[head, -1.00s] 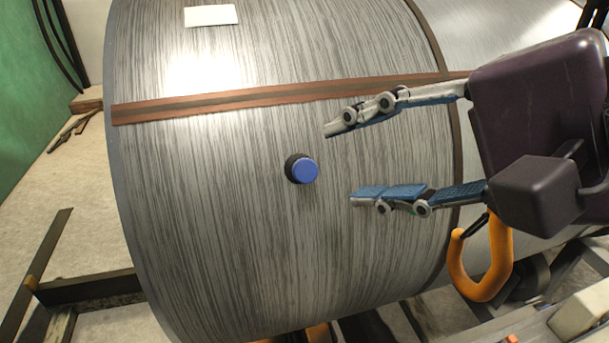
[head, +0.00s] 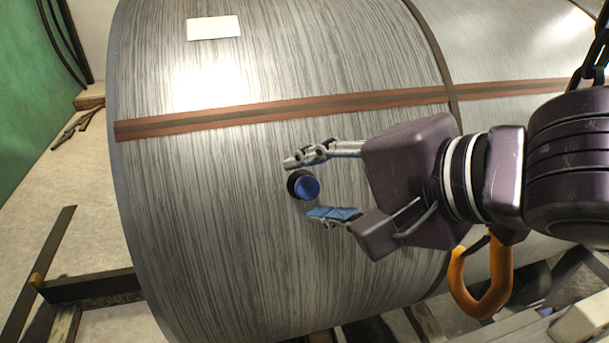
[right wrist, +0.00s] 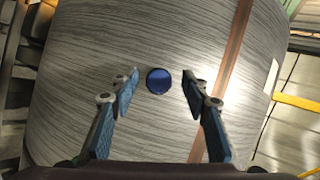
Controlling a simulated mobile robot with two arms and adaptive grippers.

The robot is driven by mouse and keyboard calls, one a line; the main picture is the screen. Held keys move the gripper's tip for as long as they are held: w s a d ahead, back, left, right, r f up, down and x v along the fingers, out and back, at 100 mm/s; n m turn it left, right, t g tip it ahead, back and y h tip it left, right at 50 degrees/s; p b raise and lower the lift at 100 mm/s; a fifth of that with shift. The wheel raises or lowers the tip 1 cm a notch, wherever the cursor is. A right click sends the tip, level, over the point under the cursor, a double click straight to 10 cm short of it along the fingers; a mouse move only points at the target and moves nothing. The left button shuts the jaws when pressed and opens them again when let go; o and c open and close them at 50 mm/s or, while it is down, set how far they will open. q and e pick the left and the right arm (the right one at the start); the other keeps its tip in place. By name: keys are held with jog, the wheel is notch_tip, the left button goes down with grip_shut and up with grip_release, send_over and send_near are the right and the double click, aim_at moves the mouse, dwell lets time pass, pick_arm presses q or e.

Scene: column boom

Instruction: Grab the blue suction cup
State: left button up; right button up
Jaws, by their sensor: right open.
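The blue suction cup (head: 306,187) has a blue round face and a dark base. It sits on the side of a large grey streaked metal cylinder (head: 210,220). My right gripper (head: 299,188) is open, with one finger above the cup and one below it in the head view. In the right wrist view the cup (right wrist: 159,80) lies between and slightly beyond the two fingertips (right wrist: 160,76), with a gap on each side. Contact is not visible. My left gripper is not in view.
A brown strap (head: 240,112) runs along the cylinder above the cup. A white label (head: 213,28) is near the top. An orange hook (head: 482,285) hangs at lower right. Dark beams (head: 90,286) lie at lower left. The cylinder surface left of the cup is clear.

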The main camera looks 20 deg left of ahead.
jog(key=shift+c, duration=0.5)
jog(key=c, duration=1)
jog(key=shift+c, duration=0.3)
jog(key=shift+r, duration=0.15)
